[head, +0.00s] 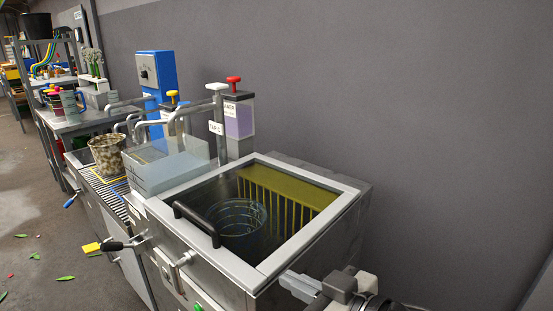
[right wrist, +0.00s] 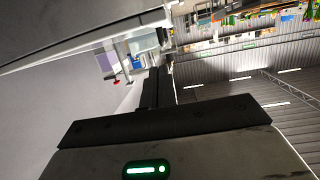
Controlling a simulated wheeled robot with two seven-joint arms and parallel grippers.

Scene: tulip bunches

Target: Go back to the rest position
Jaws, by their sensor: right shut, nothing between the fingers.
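My right gripper (head: 298,287) shows at the lower right of the head view, beside the front right corner of a steel sink unit (head: 245,277). It is shut with nothing in it. In the right wrist view its dark fingers (right wrist: 155,90) are together in the middle, with no object between them. My left gripper is not in the head view.
The sink's glass lid (head: 290,180) has a black handle, and a bucket (head: 238,218) shows beneath it. A clear bin (head: 165,165), a patterned pot (head: 107,153) and a purple dispenser (head: 238,118) stand behind. A grey wall runs along the right.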

